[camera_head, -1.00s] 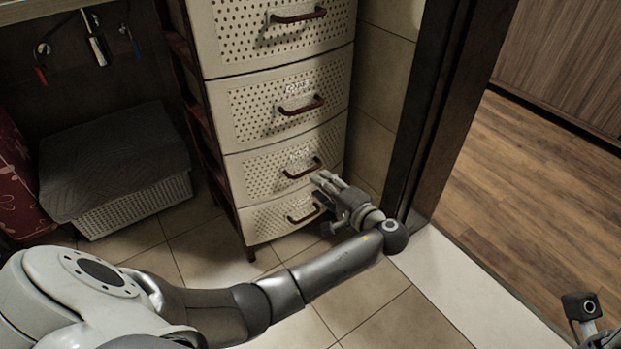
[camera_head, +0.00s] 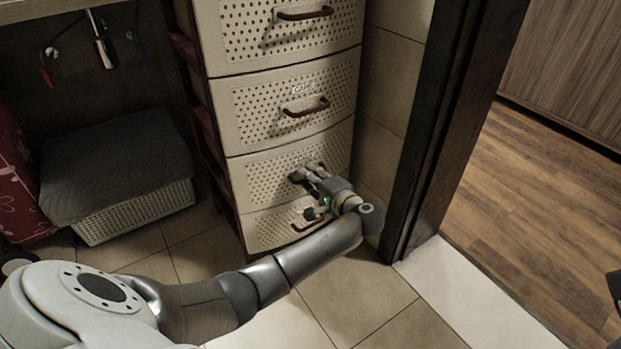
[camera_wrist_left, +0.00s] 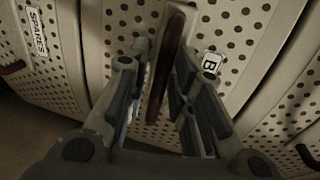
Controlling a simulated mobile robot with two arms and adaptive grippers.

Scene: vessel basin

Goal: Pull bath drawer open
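A beige perforated drawer (camera_head: 268,184), third down in a drawer unit, appears closed. Its dark red handle (camera_wrist_left: 166,62) runs between my left gripper's fingers in the wrist view. A white label (camera_wrist_left: 212,63) beside the handle shows a "B"; a finger hides the rest. My left gripper (camera_head: 308,174) is at this drawer's front in the head view, covering most of the handle. In the wrist view the left gripper (camera_wrist_left: 160,88) is open, its fingers either side of the handle with visible gaps. Only a dark sliver, apparently my right gripper, shows at the head view's right edge.
The bottom drawer (camera_head: 268,230) and its handle sit just below my left gripper. Another drawer (camera_head: 262,110) is above. A dark door frame (camera_head: 440,130) stands close on the right. Tiled floor (camera_head: 370,295) in front is clear.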

